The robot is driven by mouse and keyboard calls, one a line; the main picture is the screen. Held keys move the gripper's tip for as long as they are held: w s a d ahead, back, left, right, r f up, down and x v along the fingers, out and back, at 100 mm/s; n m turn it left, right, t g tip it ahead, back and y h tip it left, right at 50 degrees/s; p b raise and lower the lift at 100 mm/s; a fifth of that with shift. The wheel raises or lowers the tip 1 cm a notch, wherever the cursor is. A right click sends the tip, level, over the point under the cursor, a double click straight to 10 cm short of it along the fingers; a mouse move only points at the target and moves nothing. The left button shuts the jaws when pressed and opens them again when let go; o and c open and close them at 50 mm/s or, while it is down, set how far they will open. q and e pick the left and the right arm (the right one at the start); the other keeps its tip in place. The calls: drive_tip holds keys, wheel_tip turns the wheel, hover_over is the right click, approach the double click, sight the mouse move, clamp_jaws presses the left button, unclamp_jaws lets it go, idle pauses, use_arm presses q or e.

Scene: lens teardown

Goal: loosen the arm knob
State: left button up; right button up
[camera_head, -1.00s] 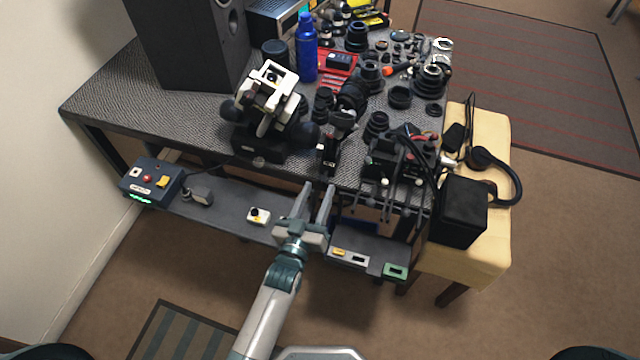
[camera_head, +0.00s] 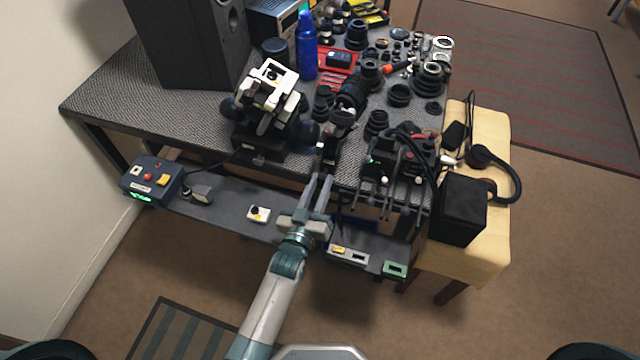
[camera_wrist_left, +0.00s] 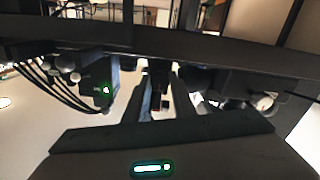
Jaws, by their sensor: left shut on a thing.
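My left gripper (camera_head: 321,178) reaches up to the near edge of the grey table, below a small black stand (camera_head: 328,150) with a lens-like part on top. Its fingers are close together, shut on the arm knob, which is mostly hidden between the fingertips in the head view. In the left wrist view, the gripper (camera_wrist_left: 163,88) has its two fingers either side of a small dark part with a red patch; its outline is too dark to make out. My right gripper is not in view.
A white-and-black device (camera_head: 266,100) stands left of the stand. A black rack with cables (camera_head: 400,165) is close on the right. A shelf (camera_head: 225,207) with small switch boxes runs below the table edge. Several lenses crowd the table behind.

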use_arm(q)
drive_tip(key=shift+n, duration=1.2)
drive_tip(key=n, duration=0.4)
drive_tip(key=shift+n, duration=1.4)
drive_tip(key=n+b, duration=0.2)
drive_tip(key=n, duration=0.5)
drive_tip(key=shift+f+b, duration=0.15)
drive_tip(key=shift+b, duration=0.15)
drive_tip(key=shift+n+b, duration=0.3)
drive_tip(key=shift+n, duration=0.7)
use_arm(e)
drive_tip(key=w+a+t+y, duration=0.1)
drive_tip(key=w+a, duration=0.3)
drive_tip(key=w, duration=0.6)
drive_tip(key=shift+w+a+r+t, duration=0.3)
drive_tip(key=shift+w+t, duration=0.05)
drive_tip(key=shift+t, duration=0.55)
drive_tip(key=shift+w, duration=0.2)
